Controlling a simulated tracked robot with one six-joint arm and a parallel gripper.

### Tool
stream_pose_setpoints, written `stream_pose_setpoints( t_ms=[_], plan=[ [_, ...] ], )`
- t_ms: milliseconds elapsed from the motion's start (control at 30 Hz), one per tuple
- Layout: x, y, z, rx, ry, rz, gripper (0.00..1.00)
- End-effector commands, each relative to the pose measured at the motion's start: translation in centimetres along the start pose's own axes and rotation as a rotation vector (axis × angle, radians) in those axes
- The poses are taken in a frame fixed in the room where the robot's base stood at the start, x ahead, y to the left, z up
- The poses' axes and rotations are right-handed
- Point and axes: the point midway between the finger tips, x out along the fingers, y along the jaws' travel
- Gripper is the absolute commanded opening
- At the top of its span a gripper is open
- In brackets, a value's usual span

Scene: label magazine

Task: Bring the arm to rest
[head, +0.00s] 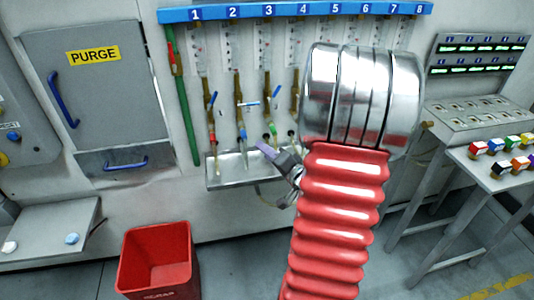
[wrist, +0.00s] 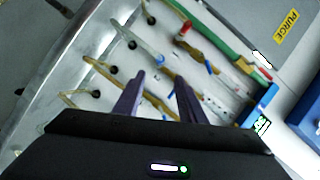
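My gripper (head: 266,150) shows in the head view just left of my red ribbed arm, in front of the metal drip tray (head: 228,172) and below the row of valves. Only part of it shows there; my arm covers some of it. In the wrist view my gripper (wrist: 160,78) has two purple fingers standing apart, with no held object visible between them. Tubes and valves lie beyond the fingertips. I cannot tell whether the fingers touch anything.
A blue numbered rail (head: 295,11) carries several tubes with valves. A grey PURGE door (head: 95,95) is at left, a red bin (head: 157,262) on the floor. A table (head: 500,178) with coloured blocks stands at right. Floor between bin and arm looks clear.

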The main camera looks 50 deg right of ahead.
Motion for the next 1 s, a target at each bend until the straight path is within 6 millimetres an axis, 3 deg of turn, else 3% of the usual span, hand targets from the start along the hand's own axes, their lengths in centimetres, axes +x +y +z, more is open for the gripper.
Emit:
stream_pose_setpoints(
  t_ms=[700,867,1000],
  plan=[
    [0.0,0.2,0.0,-0.039,-0.002,0.01,0.37],
    [-0.2,3.4,0.1,-0.152,-0.013,0.133,0.37],
    [-1.2,7.6,-0.1,-0.254,-0.032,0.307,0.37]
  ],
)
